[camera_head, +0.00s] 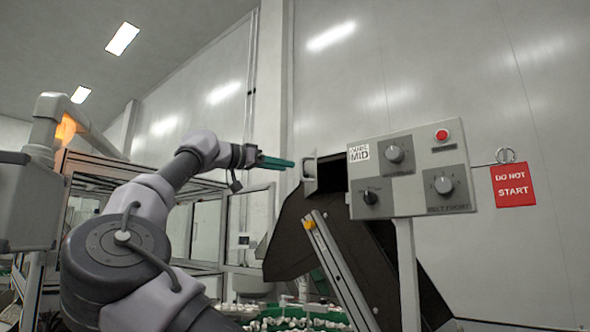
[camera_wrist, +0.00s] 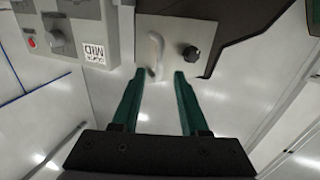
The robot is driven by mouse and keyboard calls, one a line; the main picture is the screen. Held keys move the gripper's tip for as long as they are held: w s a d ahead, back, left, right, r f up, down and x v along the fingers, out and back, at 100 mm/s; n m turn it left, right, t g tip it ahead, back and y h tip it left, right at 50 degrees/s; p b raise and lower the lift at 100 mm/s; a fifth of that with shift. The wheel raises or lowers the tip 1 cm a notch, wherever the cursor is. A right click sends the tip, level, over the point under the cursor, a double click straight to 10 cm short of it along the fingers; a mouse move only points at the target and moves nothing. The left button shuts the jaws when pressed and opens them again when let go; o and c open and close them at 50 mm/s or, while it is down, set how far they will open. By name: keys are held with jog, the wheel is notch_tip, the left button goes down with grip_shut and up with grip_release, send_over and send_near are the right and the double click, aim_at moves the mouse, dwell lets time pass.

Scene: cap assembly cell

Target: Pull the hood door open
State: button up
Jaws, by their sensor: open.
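The hood door shows in the wrist view as a light grey panel (camera_wrist: 172,27) with a pale bar handle (camera_wrist: 155,55) and a black knob (camera_wrist: 190,54). In the head view its handle (camera_head: 309,172) is at the upper left of the dark hood (camera_head: 330,220). My gripper (camera_wrist: 160,73) is open and empty, its green fingers pointing at the panel. In the wrist view the handle's lower end lies between the fingertips, nearer the left one. In the head view my gripper (camera_head: 293,162) is just left of the handle, with a small gap. I cannot tell the door's exact angle.
A grey control box (camera_head: 408,168) with knobs and a red button stands right of the handle on a post. A red "DO NOT START" tag (camera_head: 515,185) hangs beside it. A slanted metal rail (camera_head: 340,270) is below. A green bin (camera_head: 275,322) holds small white parts.

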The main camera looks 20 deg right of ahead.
jog(key=shift+v, duration=1.95)
